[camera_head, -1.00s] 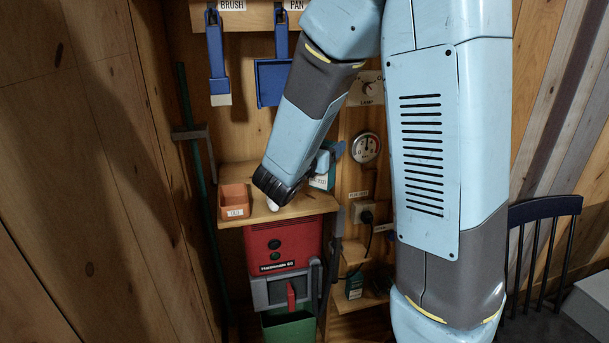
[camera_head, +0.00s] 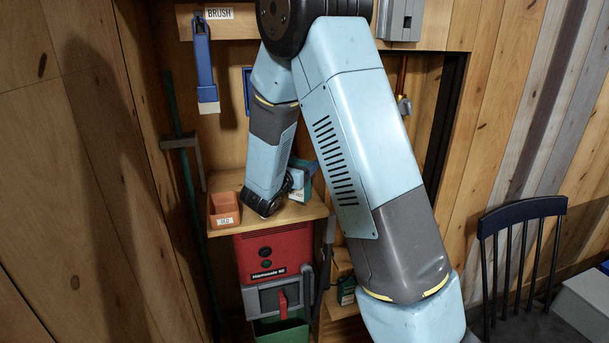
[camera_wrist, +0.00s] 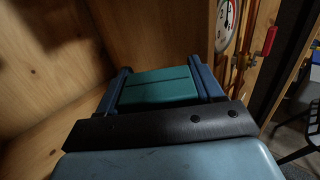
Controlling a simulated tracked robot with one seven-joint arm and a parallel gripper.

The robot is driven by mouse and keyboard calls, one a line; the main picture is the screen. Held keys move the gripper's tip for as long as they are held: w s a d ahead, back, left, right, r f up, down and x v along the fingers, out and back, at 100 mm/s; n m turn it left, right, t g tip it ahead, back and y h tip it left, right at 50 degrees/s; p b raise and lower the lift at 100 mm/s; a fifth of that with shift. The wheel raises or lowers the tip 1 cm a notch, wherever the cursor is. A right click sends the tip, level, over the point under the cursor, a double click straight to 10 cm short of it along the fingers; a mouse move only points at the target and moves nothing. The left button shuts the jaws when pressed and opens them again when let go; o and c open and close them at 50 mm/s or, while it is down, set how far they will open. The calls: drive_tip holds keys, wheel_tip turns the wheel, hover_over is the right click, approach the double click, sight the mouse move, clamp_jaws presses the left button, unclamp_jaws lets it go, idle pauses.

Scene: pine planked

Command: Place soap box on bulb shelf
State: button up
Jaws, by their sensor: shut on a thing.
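The soap box shows as a teal-green box (camera_wrist: 158,88) between the two blue fingers of my gripper (camera_wrist: 160,76) in the wrist view. My gripper is shut on it. In the head view my gripper (camera_head: 300,178) is at the right part of the wooden shelf (camera_head: 290,214) above the red machine, partly behind my arm. A teal and white piece of the box (camera_head: 301,194) shows there, low over or on the shelf; I cannot tell whether it touches. No bulb is visible now; my forearm covers the middle of the shelf.
An orange bin (camera_head: 224,209) stands at the shelf's left end. The red machine (camera_head: 272,252) is below. A lower shelf with a small green box (camera_head: 347,290) is at right. A dial gauge (camera_wrist: 227,20) and red-handled pipe (camera_wrist: 270,40) are near my wrist. A chair (camera_head: 520,250) stands at right.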

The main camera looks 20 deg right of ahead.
drive_tip(key=f, duration=0.3)
drive_tip(key=shift+w+f, duration=0.2)
drive_tip(key=o, duration=1.2)
